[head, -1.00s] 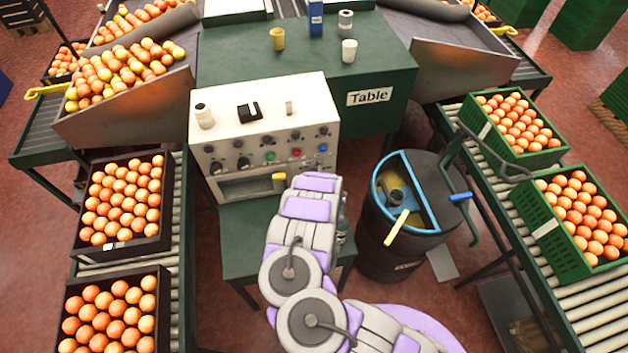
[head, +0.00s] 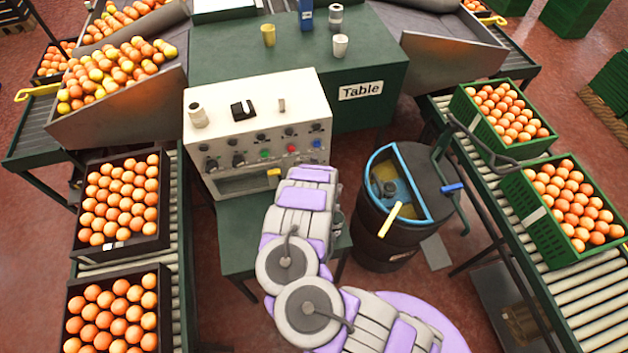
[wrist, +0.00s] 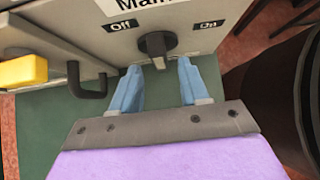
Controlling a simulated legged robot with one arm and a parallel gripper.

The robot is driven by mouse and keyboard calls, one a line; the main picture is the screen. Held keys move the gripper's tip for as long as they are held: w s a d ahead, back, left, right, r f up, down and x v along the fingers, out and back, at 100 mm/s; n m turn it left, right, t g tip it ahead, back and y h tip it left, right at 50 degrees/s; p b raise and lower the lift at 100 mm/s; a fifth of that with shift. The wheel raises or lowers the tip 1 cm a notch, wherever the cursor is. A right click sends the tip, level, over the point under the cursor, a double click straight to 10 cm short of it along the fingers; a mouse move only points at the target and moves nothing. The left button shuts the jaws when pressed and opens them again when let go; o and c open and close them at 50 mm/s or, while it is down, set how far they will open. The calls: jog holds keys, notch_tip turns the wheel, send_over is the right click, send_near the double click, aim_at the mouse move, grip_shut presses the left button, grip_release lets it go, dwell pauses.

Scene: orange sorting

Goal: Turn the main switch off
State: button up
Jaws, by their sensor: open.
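The main switch (wrist: 157,45) is a dark knob on the front panel in the wrist view. An "Off" label (wrist: 121,25) is to its left and an "On" label (wrist: 208,24) to its right; a partly cut-off "Main" label is above. I cannot tell clearly which label the knob points at. My gripper (wrist: 161,66) is open, its two blue fingers apart just below the knob, one toward each side. It holds nothing. In the head view, my arm hides the fingers and the switch at the lower right of the white control box (head: 258,88).
A dark barrel (head: 385,240) with a blue rim is to the right. Roller conveyors with orange crates flank both sides.

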jog(key=p+v, duration=1.2)
jog(key=v, duration=0.3)
jog(key=shift+s+a, duration=0.1)
